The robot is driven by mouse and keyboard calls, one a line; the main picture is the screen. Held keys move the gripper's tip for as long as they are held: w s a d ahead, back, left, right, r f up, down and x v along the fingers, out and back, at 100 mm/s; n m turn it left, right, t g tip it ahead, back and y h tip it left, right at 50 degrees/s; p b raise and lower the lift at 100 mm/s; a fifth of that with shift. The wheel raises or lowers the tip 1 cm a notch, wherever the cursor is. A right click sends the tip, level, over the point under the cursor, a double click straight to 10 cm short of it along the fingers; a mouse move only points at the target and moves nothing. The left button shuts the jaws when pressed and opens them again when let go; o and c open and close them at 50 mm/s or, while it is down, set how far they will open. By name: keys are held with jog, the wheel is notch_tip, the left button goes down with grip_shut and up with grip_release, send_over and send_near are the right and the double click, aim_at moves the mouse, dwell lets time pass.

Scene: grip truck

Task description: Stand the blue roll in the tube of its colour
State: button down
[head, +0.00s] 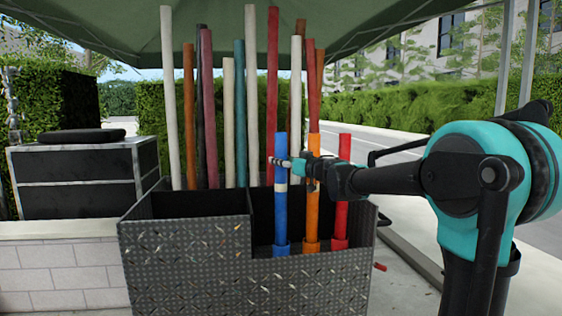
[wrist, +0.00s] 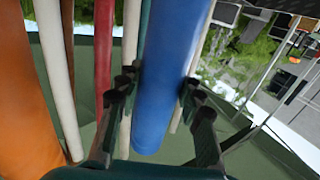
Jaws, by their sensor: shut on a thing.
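The blue roll (head: 281,215), with a pale band around it, stands upright at the front of the truck's bin. Its lower end appears to be inside the wider blue tube (head: 282,249); how deep it sits I cannot tell. My gripper (head: 285,163) is shut on the blue roll above the pale band, reaching in from the right. In the wrist view, the blue roll (wrist: 168,75) runs between the two fingers (wrist: 158,90). The wrist view does not show the blue tube clearly.
An orange roll (head: 313,200) and a red roll (head: 342,195) stand in their tubes just right of the blue one, under my forearm. Several tall poles (head: 240,110) rise behind. The dark metal bin wall (head: 240,285) is in front.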

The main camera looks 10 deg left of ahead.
jog(key=shift+f, duration=0.3)
dwell(0.4)
jog(key=c, duration=0.9)
grip_release()
